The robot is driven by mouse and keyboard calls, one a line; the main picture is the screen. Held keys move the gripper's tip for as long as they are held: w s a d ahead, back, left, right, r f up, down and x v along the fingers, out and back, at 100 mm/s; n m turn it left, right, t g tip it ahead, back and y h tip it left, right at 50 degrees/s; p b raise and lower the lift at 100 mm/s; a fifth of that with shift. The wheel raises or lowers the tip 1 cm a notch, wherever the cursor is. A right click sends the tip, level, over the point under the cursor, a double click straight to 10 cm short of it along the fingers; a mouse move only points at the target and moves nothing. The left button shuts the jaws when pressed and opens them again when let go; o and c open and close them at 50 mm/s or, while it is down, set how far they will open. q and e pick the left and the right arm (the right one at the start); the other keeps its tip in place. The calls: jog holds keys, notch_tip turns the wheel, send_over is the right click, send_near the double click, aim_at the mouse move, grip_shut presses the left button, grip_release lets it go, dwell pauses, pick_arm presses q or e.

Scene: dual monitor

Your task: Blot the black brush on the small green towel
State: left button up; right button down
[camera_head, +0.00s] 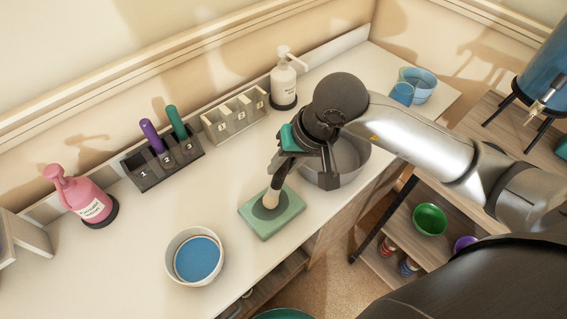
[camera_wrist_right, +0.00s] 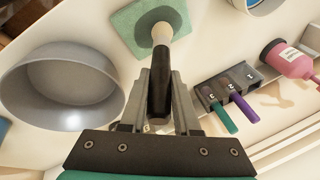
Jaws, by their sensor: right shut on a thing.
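My right gripper (camera_head: 278,164) is shut on the black brush (camera_head: 271,198) and holds it roughly upright, tip down, over the small green towel (camera_head: 255,223). In the right wrist view, the brush (camera_wrist_right: 161,85) shows a black handle between the finger pads and a pale section beyond. Its far end meets the green towel (camera_wrist_right: 127,28). A dark round patch surrounds that end; I cannot tell whether it is bristles, a wet mark or shadow. The towel lies flat on the white counter. My left gripper is out of view.
A grey bowl (camera_head: 347,165) stands right of the towel, close to my right gripper. A white bowl with blue contents (camera_head: 197,257) is at front left. A black numbered holder (camera_head: 163,163) with purple and teal brushes, a beige holder (camera_head: 235,116) and pump bottles line the back.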

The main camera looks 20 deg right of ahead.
jog(key=shift+r+p, duration=1.65)
jog(key=shift+r, duration=1.65)
